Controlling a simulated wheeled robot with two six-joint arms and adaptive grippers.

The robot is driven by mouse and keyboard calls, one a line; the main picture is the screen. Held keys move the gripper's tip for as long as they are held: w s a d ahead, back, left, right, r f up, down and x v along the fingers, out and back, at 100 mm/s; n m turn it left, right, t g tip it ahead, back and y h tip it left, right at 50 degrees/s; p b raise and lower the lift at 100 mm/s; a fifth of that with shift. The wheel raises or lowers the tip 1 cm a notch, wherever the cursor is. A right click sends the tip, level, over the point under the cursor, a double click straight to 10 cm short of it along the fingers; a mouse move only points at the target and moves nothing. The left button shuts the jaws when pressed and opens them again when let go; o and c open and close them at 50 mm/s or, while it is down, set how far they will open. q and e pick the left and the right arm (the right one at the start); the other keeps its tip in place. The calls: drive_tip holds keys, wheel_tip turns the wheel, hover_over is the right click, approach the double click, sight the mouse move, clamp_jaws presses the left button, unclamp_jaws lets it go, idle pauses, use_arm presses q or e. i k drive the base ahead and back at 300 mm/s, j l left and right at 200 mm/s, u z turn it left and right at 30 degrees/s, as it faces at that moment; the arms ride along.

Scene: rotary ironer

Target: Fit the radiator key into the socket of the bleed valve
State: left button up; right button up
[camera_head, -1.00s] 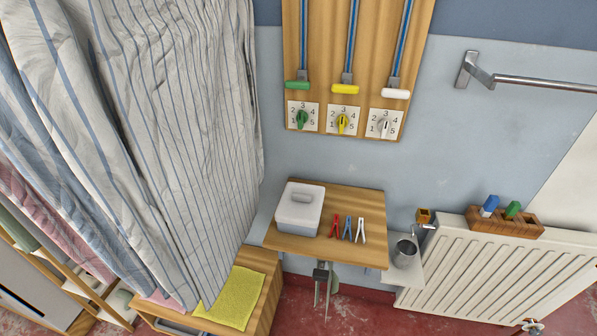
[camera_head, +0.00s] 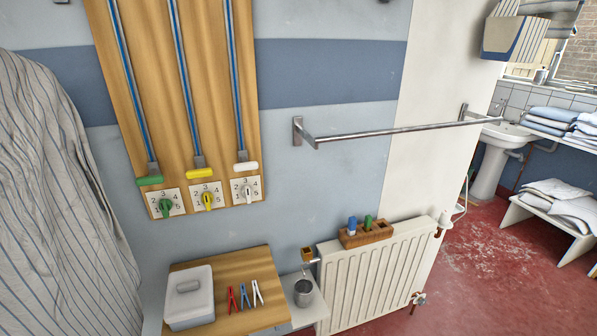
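A small brass-coloured square fitting (camera_head: 306,254) sits at the upper left end of the white radiator (camera_head: 375,275), on a short metal pipe; it looks like the bleed valve, and its socket is too small to make out. A wooden block (camera_head: 366,235) on top of the radiator holds a blue-handled piece (camera_head: 352,225) and a green-handled piece (camera_head: 368,222). I cannot tell whether either is the radiator key. Neither of my grippers is in view.
A metal cup (camera_head: 303,292) stands on a small white shelf below the fitting. The wooden shelf (camera_head: 228,262) beside it bears a white box (camera_head: 189,298) and pegs. A metal rail (camera_head: 400,131) juts above the radiator. Red floor (camera_head: 490,270) is open at right.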

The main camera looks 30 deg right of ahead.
sight(306, 254)
drive_tip(key=z, duration=1.6)
